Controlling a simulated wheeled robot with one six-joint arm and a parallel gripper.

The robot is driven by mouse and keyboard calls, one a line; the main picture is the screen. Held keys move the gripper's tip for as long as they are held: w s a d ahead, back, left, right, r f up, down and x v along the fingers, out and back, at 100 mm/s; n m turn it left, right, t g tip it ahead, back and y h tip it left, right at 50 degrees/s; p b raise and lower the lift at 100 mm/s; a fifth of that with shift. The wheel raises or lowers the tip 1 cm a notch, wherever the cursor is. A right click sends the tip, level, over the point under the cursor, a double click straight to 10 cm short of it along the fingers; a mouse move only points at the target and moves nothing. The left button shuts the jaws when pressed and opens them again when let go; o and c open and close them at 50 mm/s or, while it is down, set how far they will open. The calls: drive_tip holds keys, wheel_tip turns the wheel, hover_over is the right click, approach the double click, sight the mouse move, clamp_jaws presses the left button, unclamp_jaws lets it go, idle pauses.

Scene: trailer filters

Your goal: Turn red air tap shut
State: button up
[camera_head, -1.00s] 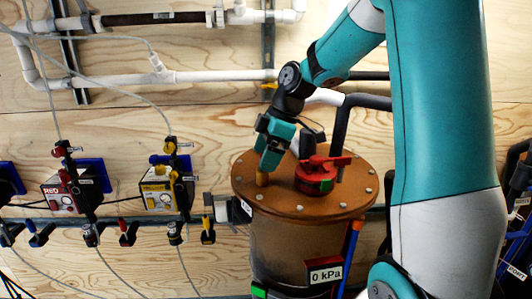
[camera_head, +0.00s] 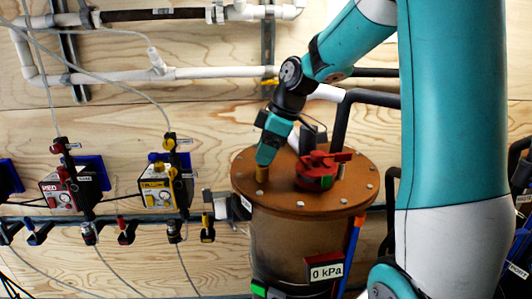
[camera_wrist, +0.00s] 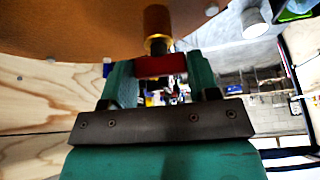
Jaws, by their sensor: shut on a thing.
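A red bar-shaped tap handle (camera_wrist: 160,66) shows in the wrist view, across the end of a brass post (camera_wrist: 157,28). The two teal fingers of my gripper (camera_wrist: 161,80) are on either side of the red handle and shut on it. In the head view, my gripper (camera_head: 267,152) points down onto the brass post (camera_head: 262,173) at the left part of the round brown lid (camera_head: 290,205). There the fingers hide the red handle.
A larger red clamp-like part (camera_head: 318,170) sits on the lid right beside my gripper. A label reading 0 kPa (camera_head: 326,272) is on the vessel's front. Red (camera_head: 62,195) and yellow (camera_head: 157,190) boxes with hoses hang on the wooden wall to the left.

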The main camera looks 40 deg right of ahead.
drive_tip(key=m+t+h+b, duration=0.1)
drive_tip(key=m, duration=0.3)
drive_tip(key=shift+a+m+b, duration=0.15)
drive_tip(key=shift+m+b, duration=0.15)
drive_tip(key=shift+b, duration=0.1)
drive_tip(key=m+h, duration=0.1)
drive_tip(key=m, duration=0.1)
drive_tip(key=m+h+b, duration=0.1)
drive_tip(key=shift+s+a+m+t, duration=0.1)
drive_tip(key=shift+a+m+t, duration=0.05)
drive_tip(key=shift+m+t, duration=0.2)
drive_tip(key=m+h, duration=0.1)
drive_tip(key=m, duration=0.2)
drive_tip(key=shift+a+m, duration=0.1)
drive_tip(key=shift+m, duration=0.15)
drive_tip(key=shift+m+h+b, duration=0.4)
drive_tip(key=shift+m+h, duration=0.4)
drive_tip(key=shift+m, duration=1)
drive_tip(key=o, duration=0.9)
drive_tip(key=v, duration=1.1)
drive_tip(key=w+v, duration=0.1)
drive_tip(key=v, duration=0.5)
drive_tip(key=shift+a+r, duration=0.1)
drive_tip(key=shift+r, duration=0.35)
